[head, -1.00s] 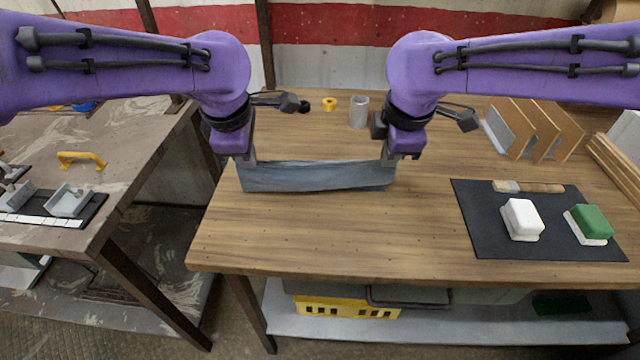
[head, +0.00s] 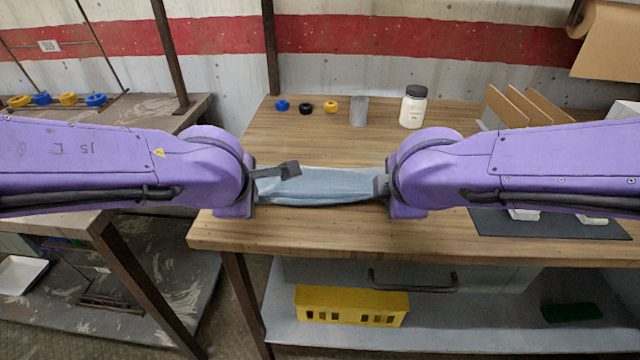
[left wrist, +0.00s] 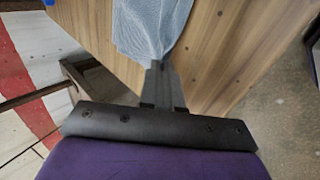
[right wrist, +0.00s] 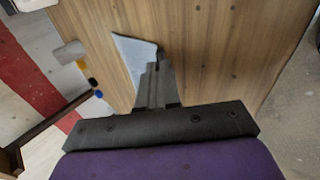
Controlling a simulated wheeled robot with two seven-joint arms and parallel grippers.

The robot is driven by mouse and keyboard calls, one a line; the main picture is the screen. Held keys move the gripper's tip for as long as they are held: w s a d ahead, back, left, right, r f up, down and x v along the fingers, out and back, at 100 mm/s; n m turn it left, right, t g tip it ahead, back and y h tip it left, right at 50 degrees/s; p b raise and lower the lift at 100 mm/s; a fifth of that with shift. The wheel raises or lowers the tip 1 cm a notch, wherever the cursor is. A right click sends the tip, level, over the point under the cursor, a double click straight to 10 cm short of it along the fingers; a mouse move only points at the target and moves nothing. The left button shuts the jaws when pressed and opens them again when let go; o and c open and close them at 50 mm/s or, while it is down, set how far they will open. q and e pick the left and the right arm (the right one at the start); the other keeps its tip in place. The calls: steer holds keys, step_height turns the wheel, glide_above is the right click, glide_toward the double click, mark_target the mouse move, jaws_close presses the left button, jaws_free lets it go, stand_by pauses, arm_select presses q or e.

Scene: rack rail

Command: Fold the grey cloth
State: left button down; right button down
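The grey cloth (head: 325,187) is stretched between my two grippers over the front-middle of the wooden table, as a narrow folded-looking band. My left gripper (head: 257,187) is shut on its left end; in the left wrist view the cloth (left wrist: 150,28) bunches toward the closed fingertips (left wrist: 158,66). My right gripper (head: 383,186) is shut on its right end; in the right wrist view only a small pointed piece of cloth (right wrist: 132,58) shows at the fingertips (right wrist: 156,62). Whether the cloth's lower edge touches the table cannot be told.
Behind the cloth stand a grey cup (head: 359,111), a white jar with a dark lid (head: 412,107) and small coloured rings (head: 305,107). Upright boards (head: 515,107) and a dark mat (head: 545,226) lie to the right. The table's front strip (head: 330,240) is clear.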

arm_select(q)
steer(key=c, duration=1.8)
jaws_free()
steer(key=shift+w+d, duration=0.1)
steer(key=shift+w, duration=0.05)
arm_select(e)
steer(key=c, duration=1.8)
jaws_free()
steer(key=shift+d, duration=0.15)
arm_select(q)
steer(key=o, duration=0.8)
arm_select(e)
steer(key=o, duration=0.8)
arm_select(q)
step_height(320, 180, up, 9)
steer(key=s, duration=0.2)
arm_select(e)
step_height(320, 180, up, 9)
steer(key=s, duration=0.2)
